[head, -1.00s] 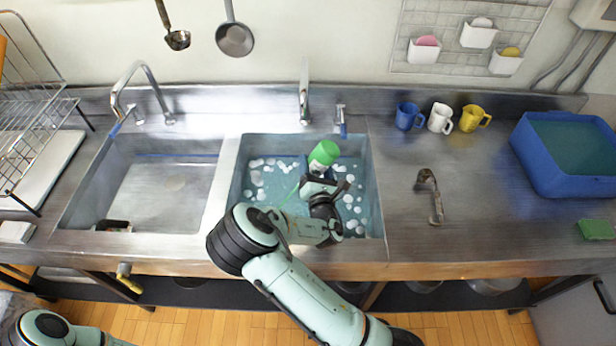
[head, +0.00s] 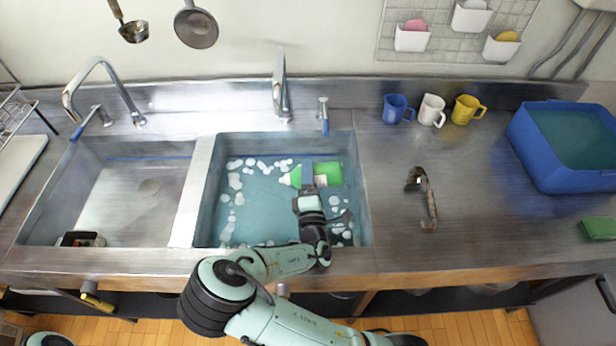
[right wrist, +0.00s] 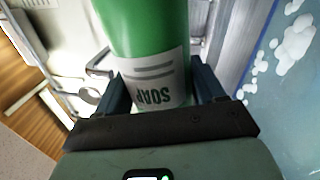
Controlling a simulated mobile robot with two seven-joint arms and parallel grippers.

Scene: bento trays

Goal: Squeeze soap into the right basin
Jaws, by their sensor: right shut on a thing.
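The green soap bottle (head: 328,174) is over the back part of the right basin (head: 209,205). It lies sideways in the head view, its pale narrow end pointing left. My right gripper (head: 307,175) is shut around the bottle's middle. In the right wrist view the bottle (right wrist: 150,40) sits between the two dark fingers (right wrist: 160,90), with its white "SOAP" label showing. The right basin holds bluish water with white foam patches. The bottle's height above the water is hard to judge. Only a bit of my left arm shows at the bottom left; its gripper is out of view.
The left basin (head: 110,220) has a small dark box (head: 82,239) at its front edge. A faucet (head: 281,90) stands behind the right basin. Blue (head: 396,109), white (head: 431,111) and yellow (head: 466,110) mugs and a blue tub (head: 520,150) stand to the right.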

